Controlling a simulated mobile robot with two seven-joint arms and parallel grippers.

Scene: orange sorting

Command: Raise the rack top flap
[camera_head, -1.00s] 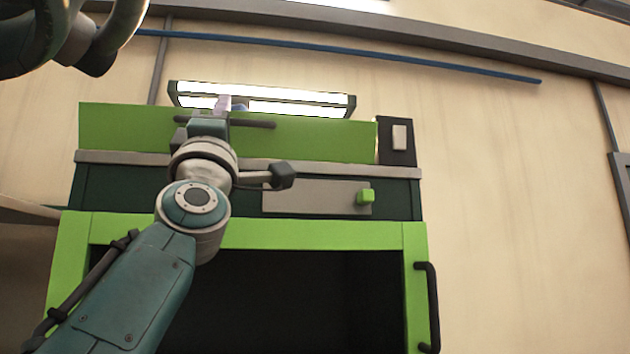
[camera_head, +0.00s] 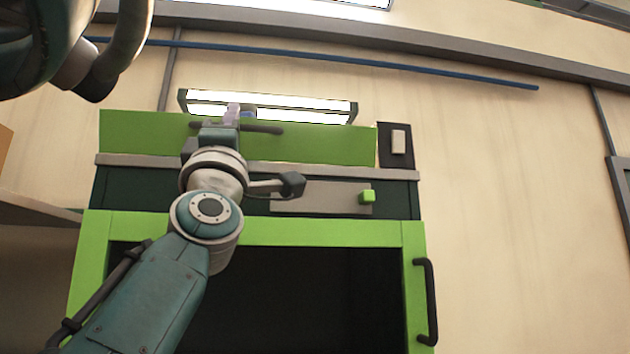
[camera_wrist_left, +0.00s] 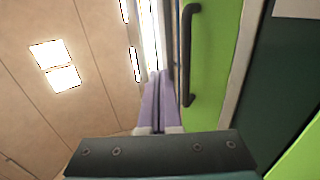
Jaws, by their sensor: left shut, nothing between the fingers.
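The rack's top flap (camera_head: 320,143) is a bright green panel across the upper front of the rack, with a dark bar handle (camera_head: 265,129) along its upper part. My left gripper (camera_head: 233,112) is in front of the flap and overlaps the middle of the handle in the head view. In the left wrist view its lilac fingers (camera_wrist_left: 158,100) are shut together with nothing between them. There the handle (camera_wrist_left: 188,60) and the green flap (camera_wrist_left: 215,60) lie to the right of the fingers, with the handle apart from them. My left wrist hides part of the flap. My right gripper is not in view.
Below the flap are a grey ledge (camera_head: 340,172), a grey plate with a green knob (camera_head: 367,196), and a green-framed dark opening (camera_head: 300,300). A black side handle (camera_head: 430,300) is at the right. A lit lamp (camera_head: 300,102) sits above the flap.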

